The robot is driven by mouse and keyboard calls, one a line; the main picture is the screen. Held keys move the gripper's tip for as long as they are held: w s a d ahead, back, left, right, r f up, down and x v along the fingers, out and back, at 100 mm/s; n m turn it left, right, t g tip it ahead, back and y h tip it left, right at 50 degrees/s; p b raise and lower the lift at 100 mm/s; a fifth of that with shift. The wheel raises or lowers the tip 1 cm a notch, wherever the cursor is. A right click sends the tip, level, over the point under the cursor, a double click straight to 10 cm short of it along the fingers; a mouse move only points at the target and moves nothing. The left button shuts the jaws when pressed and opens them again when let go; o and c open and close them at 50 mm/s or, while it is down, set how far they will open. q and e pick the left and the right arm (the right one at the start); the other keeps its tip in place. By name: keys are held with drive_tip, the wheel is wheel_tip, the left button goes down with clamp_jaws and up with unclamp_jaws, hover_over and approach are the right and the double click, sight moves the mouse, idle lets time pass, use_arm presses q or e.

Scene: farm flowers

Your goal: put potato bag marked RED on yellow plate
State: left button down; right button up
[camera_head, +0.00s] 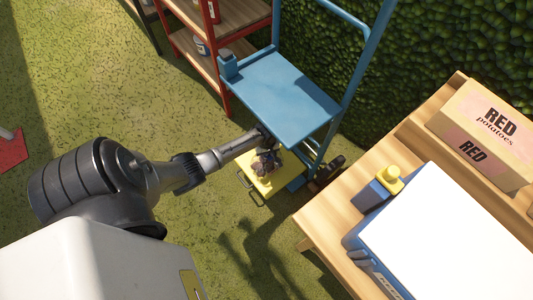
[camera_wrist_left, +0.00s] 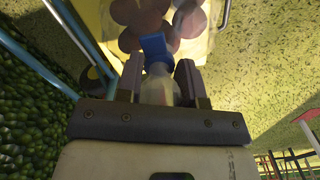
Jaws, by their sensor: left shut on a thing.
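The yellow plate (camera_head: 268,187) lies low at the foot of the blue trolley in the head view. A bag of brown-red potatoes (camera_head: 266,164) shows over the plate, partly hidden by my left gripper (camera_head: 263,140). In the left wrist view the bag's potatoes (camera_wrist_left: 150,18) show against yellow, with a blue tie at the bag's neck. My left gripper (camera_wrist_left: 163,82) is shut on the bag's neck. No marking on the bag is readable. I cannot tell whether the bag touches the plate. My right gripper is not in view.
The blue trolley (camera_head: 280,95) has a shelf and upright bars close to my left gripper. A wooden table (camera_head: 330,215) at right holds a cardboard box (camera_head: 485,125) marked RED potatoes. A red-framed shelf (camera_head: 225,20) stands behind. Grass at left is mostly clear.

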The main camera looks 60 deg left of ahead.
sight(266, 156)
use_arm(q)
drive_tip(key=shift+a+f+b, duration=0.2)
drive_tip(key=shift+f+b, duration=0.45)
drive_tip(key=shift+f, duration=0.1)
wheel_tip(266, 156, down, 2)
drive_tip(key=shift+d+b, duration=0.15)
drive_tip(key=shift+b, duration=0.7)
drive_tip(key=shift+r, duration=0.1)
drive_tip(key=c, duration=0.8)
unclamp_jaws()
drive_tip(key=shift+f, duration=0.2)
drive_tip(key=shift+o, duration=0.2)
